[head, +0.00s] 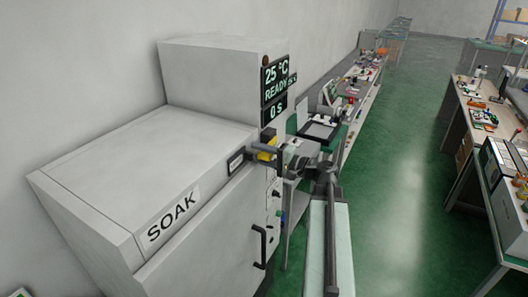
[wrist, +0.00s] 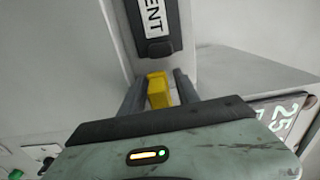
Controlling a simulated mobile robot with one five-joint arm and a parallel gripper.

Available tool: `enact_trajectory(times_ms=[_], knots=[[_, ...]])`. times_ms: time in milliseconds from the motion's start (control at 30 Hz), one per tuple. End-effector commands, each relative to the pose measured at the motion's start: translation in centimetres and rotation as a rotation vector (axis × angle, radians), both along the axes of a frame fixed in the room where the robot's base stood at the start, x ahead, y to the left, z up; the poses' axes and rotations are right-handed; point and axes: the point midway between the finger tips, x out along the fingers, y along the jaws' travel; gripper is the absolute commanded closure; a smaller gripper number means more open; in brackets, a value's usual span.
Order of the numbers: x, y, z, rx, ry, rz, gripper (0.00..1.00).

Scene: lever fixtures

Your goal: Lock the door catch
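The grey oven-like cabinet marked SOAK (head: 170,215) stands at the left in the head view, its door front facing right. A yellow catch piece (head: 267,141) shows at the upper edge of its front, below the display. In the wrist view the yellow piece (wrist: 158,91) sits between the two dark fingers of my gripper (wrist: 160,88). The left finger is close against it or touching; a narrow gap shows on the right side. My gripper (head: 266,149) is at the catch in the head view, where the fingers partly hide it. The catch's base is hidden.
A dark plate ending in "ENT" (wrist: 155,22) is just beyond the fingers. The display (head: 276,90) reads 25 °C, READY, 0 s. A black door handle (head: 260,247) is lower on the front. Benches line the wall and right side; green floor between is clear.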

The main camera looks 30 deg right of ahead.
Motion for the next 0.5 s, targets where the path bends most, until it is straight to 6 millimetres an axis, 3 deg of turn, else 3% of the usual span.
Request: enact_trajectory(times_ms=[133,500], knots=[[-1.0,-0.6,0.0,0.000,0.000,-0.002,0.62],[-6.4,-3.5,0.0,0.000,0.000,-0.002,0.62]])
